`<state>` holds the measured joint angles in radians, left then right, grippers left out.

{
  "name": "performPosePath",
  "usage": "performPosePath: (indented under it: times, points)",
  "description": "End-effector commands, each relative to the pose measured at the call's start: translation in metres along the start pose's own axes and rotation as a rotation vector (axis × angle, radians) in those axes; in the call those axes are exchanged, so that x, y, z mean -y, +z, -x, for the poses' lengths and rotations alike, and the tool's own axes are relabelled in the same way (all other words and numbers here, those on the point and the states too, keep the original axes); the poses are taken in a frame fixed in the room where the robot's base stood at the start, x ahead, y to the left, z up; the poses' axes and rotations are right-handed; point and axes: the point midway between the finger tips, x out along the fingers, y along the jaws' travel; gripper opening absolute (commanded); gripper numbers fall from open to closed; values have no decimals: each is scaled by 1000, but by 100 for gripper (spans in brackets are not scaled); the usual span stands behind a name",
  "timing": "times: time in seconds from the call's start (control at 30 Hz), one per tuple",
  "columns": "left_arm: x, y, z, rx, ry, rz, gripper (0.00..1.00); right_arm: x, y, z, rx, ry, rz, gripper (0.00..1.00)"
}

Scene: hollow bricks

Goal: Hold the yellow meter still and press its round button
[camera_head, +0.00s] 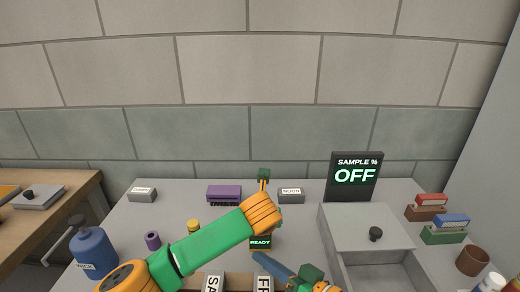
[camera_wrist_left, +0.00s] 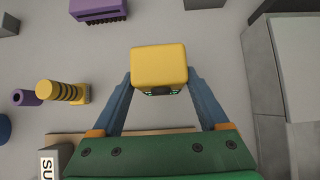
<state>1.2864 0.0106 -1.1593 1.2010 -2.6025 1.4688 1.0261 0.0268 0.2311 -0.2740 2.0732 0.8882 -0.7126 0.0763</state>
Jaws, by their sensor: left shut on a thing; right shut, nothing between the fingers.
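The yellow meter (camera_wrist_left: 158,66) is between the blue fingers of my left gripper (camera_wrist_left: 158,88) in the left wrist view, touched on both sides. In the head view its dark screen (camera_head: 260,242) reads READY in green, and my left forearm and wrist cover most of the rest. The left fingers are hidden there. My right gripper (camera_head: 259,257) is shut and empty, its blue fingers pointing up-left with the tips just below the screen. I cannot tell whether they touch the meter. The round button cannot be made out in either view.
A display (camera_head: 355,175) reads SAMPLE % OFF. In front of it stands a grey box (camera_head: 350,214) with a black knob and an open drawer. A blue bottle (camera_head: 94,251) and a purple cylinder (camera_head: 153,241) stand at left. A tray with labelled cards (camera_head: 212,284) lies in front.

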Motion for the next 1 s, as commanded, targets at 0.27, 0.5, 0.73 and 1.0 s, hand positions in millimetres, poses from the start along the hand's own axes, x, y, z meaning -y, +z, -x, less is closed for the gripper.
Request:
performPosePath:
  times: [0.27, 0.5, 0.73, 1.0]
  points:
    - [0, 0, 0, 0, 0, 0, 100, 0, 0, 0, 0, 0, 0, 0]
    - [1, 1, 19, 3, -4, -1, 100, 0, 0, 0, 0, 0, 0, 0]
    - [1, 1, 84, 4, -4, -1, 100, 0, 0, 0, 0, 0, 0, 0]
    - [0, 0, 120, 1, 0, 0, 100, 0, 0, 0, 0, 0, 0, 0]
